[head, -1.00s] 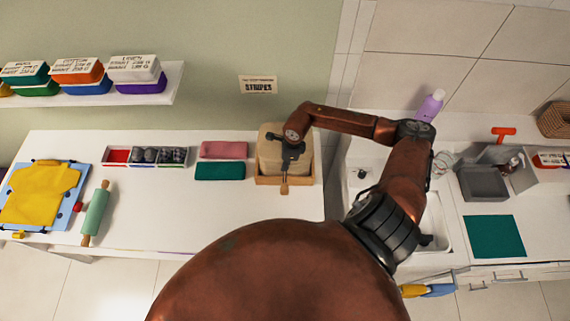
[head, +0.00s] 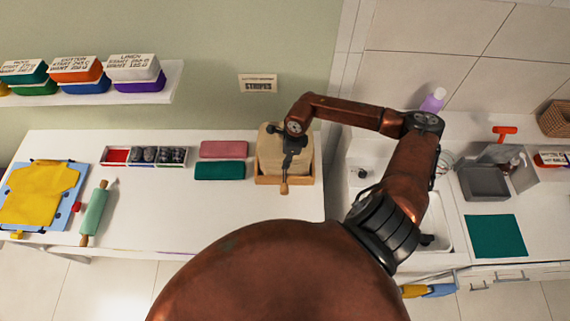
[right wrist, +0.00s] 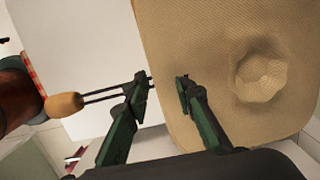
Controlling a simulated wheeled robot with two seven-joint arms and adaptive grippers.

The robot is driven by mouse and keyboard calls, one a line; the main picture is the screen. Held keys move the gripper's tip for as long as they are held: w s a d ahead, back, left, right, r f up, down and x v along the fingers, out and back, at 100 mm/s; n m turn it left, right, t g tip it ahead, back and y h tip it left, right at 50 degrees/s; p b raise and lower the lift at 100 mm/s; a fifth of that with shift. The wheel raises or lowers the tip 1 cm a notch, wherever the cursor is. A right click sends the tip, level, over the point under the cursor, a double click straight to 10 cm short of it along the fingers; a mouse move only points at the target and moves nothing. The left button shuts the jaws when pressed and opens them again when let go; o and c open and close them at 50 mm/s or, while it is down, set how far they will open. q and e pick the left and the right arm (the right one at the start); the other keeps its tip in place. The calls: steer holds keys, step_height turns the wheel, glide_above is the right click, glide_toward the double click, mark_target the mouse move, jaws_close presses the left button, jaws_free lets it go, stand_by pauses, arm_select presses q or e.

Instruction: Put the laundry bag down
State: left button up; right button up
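The laundry bag appears to be the tan cloth bag (head: 302,141) in a shallow wooden tray (head: 305,180) at the right end of the white table. My right gripper (head: 287,166) is over the bag's front part. In the right wrist view the bag (right wrist: 210,45) fills the right side, with a round dent in its cloth. There the right gripper (right wrist: 167,82) has its green-edged fingers apart, with a gap between them. The right finger lies over the cloth. Dark cords with a wooden toggle (right wrist: 64,105) pass by the left finger. My left gripper is out of view.
A pink block (head: 223,149) and a green block (head: 219,171) lie left of the tray. A rolling pin (head: 94,213) and a yellow shirt (head: 40,194) are further left. A sink (head: 361,204) is to the right. The table's front middle is clear.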

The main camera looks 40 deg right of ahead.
steer(key=r, duration=0.2)
steer(key=r+b, duration=0.1)
steer(key=r, duration=0.2)
steer(key=s+r, duration=0.1)
steer(key=r, duration=0.2)
steer(key=shift+d+r+b, duration=0.15)
steer(key=shift+d+b, duration=0.15)
steer(key=shift+d, duration=0.1)
